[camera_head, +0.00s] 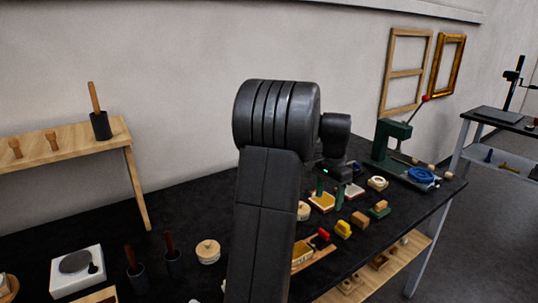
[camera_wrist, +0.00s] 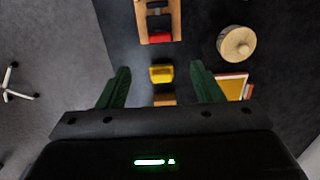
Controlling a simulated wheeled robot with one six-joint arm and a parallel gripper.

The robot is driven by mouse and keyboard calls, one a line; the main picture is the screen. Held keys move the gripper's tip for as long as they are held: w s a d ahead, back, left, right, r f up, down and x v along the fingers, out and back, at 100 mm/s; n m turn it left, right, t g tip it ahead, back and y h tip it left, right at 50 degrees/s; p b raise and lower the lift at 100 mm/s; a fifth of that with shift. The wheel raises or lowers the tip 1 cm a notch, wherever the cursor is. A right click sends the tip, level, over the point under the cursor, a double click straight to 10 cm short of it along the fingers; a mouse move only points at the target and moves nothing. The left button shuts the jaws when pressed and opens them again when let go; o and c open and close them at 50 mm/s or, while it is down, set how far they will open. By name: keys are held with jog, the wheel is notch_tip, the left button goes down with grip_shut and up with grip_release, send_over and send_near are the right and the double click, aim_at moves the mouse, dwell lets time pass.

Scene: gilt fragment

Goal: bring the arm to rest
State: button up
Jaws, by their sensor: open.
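My gripper (camera_wrist: 160,75) shows in the wrist view with its two green fingers spread wide apart. Nothing is held between them. A yellow block (camera_wrist: 162,73) shows below in the gap between the fingers, apart from both. In the head view my dark arm rises through the middle of the picture and bends over to the right. My gripper (camera_head: 330,194) hangs there, fingers down, above the black table (camera_head: 190,203), partly hidden by the arm. How high the fingertips are above the table I cannot tell.
Several small blocks, a round wooden-lidded pot (camera_head: 208,251) and a wooden tray (camera_wrist: 174,25) are on the table near my arm. A green press (camera_head: 386,140) stands to the right. A wooden rack (camera_head: 80,138) stands back left. The table's right edge is close.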

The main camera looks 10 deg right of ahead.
aim_at(324, 231)
notch_tip(324, 231, down, 13)
jog(key=shift+r+p, duration=0.15)
jog(key=shift+p, duration=0.2)
jog(key=shift+r, duration=0.15)
notch_tip(324, 231, up, 13)
notch_tip(324, 231, down, 13)
jog(key=shift+f, duration=0.2)
jog(key=n, duration=0.4)
jog(key=shift+r, duration=0.1)
jog(key=n+p, duration=0.1)
jog(key=n, duration=0.3)
jog(key=shift+n, duration=0.4)
jog(key=n+p, duration=0.1)
jog(key=n, duration=0.3)
jog(key=shift+n, duration=0.3)
jog(key=shift+n+p, duration=0.8)
jog(key=shift+n, duration=1.5)
